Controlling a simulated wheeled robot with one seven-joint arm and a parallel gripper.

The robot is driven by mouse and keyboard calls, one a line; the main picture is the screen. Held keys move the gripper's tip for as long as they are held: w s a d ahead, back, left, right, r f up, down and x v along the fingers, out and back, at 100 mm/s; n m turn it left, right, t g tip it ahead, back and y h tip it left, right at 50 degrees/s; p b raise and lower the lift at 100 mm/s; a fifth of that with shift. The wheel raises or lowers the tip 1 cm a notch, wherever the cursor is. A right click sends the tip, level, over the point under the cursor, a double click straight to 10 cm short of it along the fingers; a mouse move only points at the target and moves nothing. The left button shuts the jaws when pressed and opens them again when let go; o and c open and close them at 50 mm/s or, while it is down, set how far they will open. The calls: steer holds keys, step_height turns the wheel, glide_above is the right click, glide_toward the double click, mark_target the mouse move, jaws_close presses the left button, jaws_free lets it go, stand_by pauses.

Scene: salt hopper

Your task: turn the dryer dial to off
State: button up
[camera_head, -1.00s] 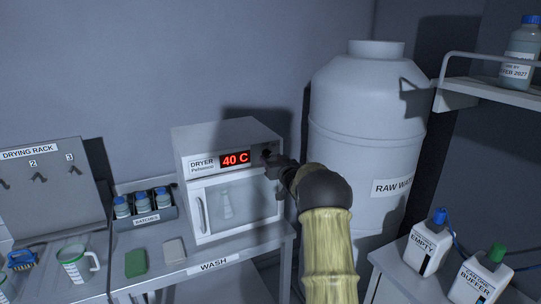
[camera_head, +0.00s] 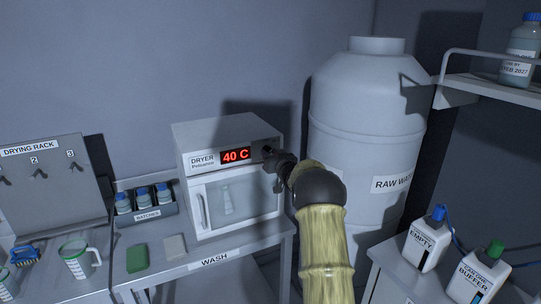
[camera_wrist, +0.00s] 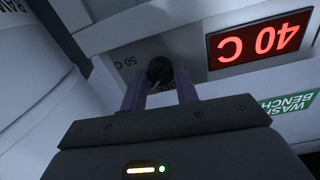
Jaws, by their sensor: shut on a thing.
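The dryer (camera_head: 189,205) is a pale box with a glass door on the bench, its red display (camera_head: 236,156) reading 40 C. The display also shows upside down in the wrist view (camera_wrist: 258,41). The dryer dial (camera_wrist: 160,70) is a small black knob on the panel beside the display, between my fingertips in the wrist view. My gripper (camera_wrist: 160,92) is shut on the dial, with one finger on each side. In the head view my gripper and wrist mostly hide the dial. A "50" mark shows near the dial in the wrist view; other marks are partly covered.
A big white raw water tank (camera_head: 365,155) stands close to the right of the dryer and my arm. A rack of bottles (camera_head: 147,214) is left of the dryer.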

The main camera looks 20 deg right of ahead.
steer(key=shift+b, duration=0.3)
steer(key=shift+n+b, duration=4.55)
steer(key=shift+n, duration=0.45)
steer(key=shift+d, duration=0.1)
steer(key=o, duration=1)
steer(key=shift+c, duration=0.2)
steer(key=shift+s, duration=0.1)
